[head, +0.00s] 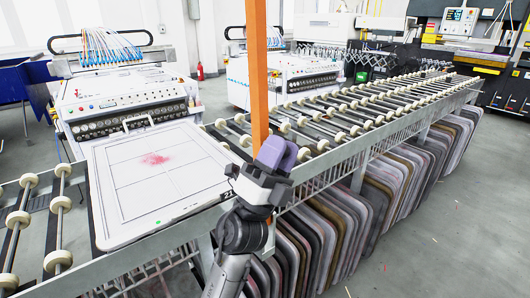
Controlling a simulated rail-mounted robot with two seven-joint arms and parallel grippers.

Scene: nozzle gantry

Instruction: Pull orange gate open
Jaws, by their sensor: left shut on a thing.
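The orange gate (257,70) shows as a tall, narrow orange upright that runs from the top edge of the head view down to my gripper. The purple-grey fingers are shut on the orange gate. My right gripper is not in view.
A roller conveyor (345,118) runs from the left to the far right, with several panels (335,225) stored upright beneath it. A white framed board (150,180) with a pink smudge lies on the left. White machines (125,95) stand behind. Grey floor is clear at right.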

